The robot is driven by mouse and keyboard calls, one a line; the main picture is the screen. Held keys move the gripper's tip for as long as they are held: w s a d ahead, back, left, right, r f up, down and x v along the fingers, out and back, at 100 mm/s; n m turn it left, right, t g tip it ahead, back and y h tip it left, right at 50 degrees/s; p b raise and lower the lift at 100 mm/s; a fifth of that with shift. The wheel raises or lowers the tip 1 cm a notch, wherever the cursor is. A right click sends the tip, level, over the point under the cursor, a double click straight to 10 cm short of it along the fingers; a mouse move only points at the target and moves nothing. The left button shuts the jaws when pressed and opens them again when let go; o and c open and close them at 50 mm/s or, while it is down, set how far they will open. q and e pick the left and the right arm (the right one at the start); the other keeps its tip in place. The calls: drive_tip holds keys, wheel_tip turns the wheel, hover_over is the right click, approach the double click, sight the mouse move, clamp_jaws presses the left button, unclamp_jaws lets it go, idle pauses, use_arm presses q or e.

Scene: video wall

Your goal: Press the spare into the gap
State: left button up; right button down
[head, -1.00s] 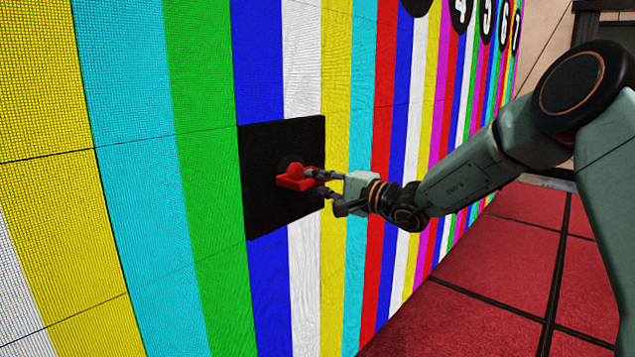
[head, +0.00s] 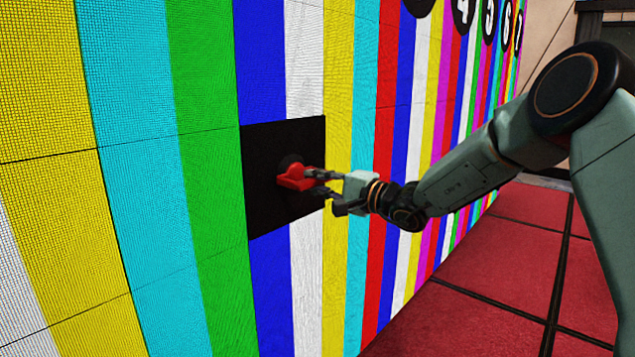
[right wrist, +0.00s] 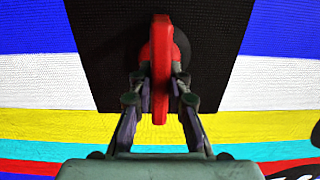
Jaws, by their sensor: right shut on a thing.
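A black, unlit square panel (head: 268,200) fills a square place in the striped video wall. I cannot tell whether it is flush with the wall or a little proud of it. A red handle (head: 294,178) on a dark round cup stands on the panel's face. My right gripper (head: 322,184) is shut on the red handle from the right. In the right wrist view the red handle (right wrist: 160,65) stands upright between the fingers of the gripper (right wrist: 160,92), with the black panel (right wrist: 110,60) behind. My left gripper is not in view.
The video wall (head: 205,100) with bright colour stripes surrounds the panel on every side. Black numbered discs (head: 463,14) run along its top right. Red floor tiles (head: 490,270) lie at the lower right, clear of objects.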

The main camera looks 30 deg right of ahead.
drive_tip(key=shift+w+a+r, duration=0.15)
drive_tip(key=shift+w, duration=0.2)
idle(0.8)
drive_tip(key=shift+r, duration=0.2)
idle(1.2)
drive_tip(key=shift+s, duration=0.1)
drive_tip(key=shift+v, duration=0.9)
drive_tip(key=shift+f, duration=0.25)
drive_tip(key=p+v, duration=0.2)
drive_tip(key=v, duration=0.4)
idle(1.1)
